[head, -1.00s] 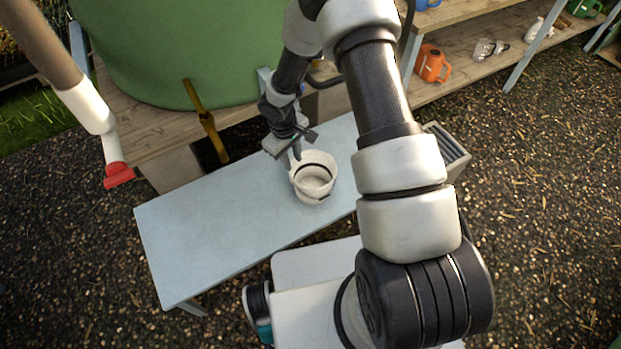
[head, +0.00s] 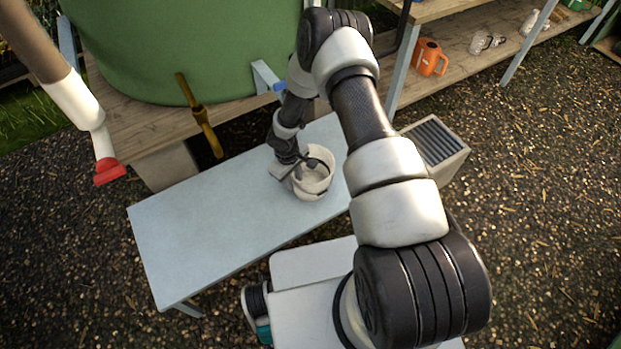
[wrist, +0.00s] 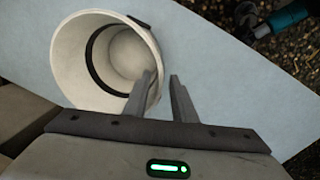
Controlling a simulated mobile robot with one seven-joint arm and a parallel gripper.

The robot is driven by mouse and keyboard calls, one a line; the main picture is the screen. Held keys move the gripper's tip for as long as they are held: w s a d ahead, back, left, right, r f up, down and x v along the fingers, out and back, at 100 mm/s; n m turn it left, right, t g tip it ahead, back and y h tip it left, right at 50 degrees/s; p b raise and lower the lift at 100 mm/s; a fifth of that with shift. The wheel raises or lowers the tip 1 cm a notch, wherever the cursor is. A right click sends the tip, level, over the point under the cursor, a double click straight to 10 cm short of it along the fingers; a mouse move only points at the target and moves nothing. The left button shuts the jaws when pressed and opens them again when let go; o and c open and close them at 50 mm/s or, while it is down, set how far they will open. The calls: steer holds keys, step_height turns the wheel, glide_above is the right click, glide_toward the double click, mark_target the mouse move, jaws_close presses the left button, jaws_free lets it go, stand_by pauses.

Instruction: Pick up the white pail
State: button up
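My gripper (head: 308,168) is at the pail's rim in the head view, partly hiding the opening. In the wrist view, the pail (wrist: 68,55) lies at the upper left. My gripper (wrist: 162,78) is open, with one finger over the pail's opening and the other just outside its wall, so the rim runs between them. A gap shows between the fingers; contact with the wall cannot be told.
A white pipe with a red end (head: 109,172) hangs at the left. A grey ribbed box (head: 440,150) stands right. The bench's left half is clear.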

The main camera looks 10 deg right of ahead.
mark_target(297, 187)
steer(key=f, duration=0.2)
steer(key=d+f, duration=0.1)
steer(key=f, duration=0.1)
steer(key=shift+w+f+b, duration=0.15)
steer(key=shift+f+b, duration=0.05)
steer(key=shift+b, duration=0.2)
steer(key=shift+c, duration=0.4)
jaws_close()
steer(key=shift+r, duration=0.1)
